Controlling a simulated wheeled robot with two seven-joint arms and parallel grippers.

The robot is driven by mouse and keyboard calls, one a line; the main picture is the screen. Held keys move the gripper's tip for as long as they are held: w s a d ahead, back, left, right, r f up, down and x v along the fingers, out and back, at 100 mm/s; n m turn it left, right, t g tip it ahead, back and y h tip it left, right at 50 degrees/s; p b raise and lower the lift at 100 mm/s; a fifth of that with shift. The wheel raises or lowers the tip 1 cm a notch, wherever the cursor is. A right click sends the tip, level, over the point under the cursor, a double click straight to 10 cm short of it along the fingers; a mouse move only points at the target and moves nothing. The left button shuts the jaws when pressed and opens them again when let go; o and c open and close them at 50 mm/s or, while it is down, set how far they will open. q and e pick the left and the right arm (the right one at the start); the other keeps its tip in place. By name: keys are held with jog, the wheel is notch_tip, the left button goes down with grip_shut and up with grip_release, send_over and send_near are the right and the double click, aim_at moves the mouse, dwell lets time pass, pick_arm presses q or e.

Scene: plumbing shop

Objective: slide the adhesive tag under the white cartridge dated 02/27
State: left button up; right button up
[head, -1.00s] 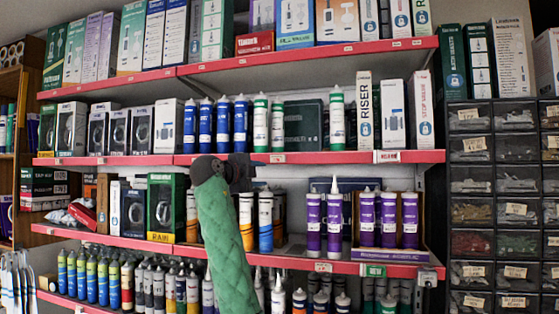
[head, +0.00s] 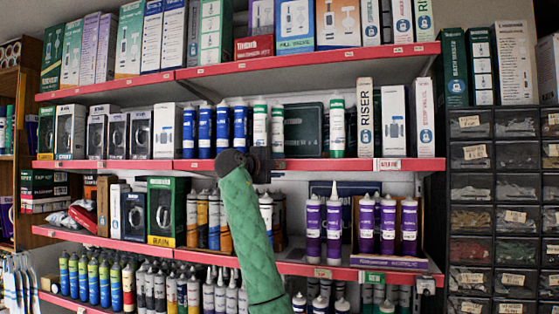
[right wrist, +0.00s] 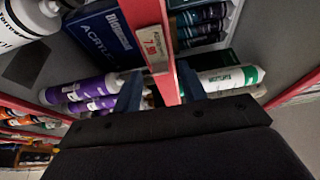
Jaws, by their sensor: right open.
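White cartridges with green bands (head: 277,130) stand on the middle shelf, right of the blue ones, and another (head: 337,128) stands farther right. No date is legible on any of them. In the right wrist view a white and green cartridge (right wrist: 225,80) lies to the right of the red shelf rail. A small price tag (right wrist: 154,48) is on that rail. My right gripper (head: 263,167) is at the rail below the white cartridges. In the wrist view its open fingers (right wrist: 160,92) straddle the rail, near the tag. My left gripper is not in view.
Purple cartridges (head: 333,228) stand on the shelf below, in front of a dark blue box (right wrist: 100,36). Other tags sit on the rails, such as a wide one (head: 388,164) to the right. Drawers (head: 516,160) stand at the far right.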

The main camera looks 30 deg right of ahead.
jog(key=shift+w+d, duration=0.15)
jog(key=shift+d, duration=0.25)
grip_shut()
jog(key=shift+f, duration=0.1)
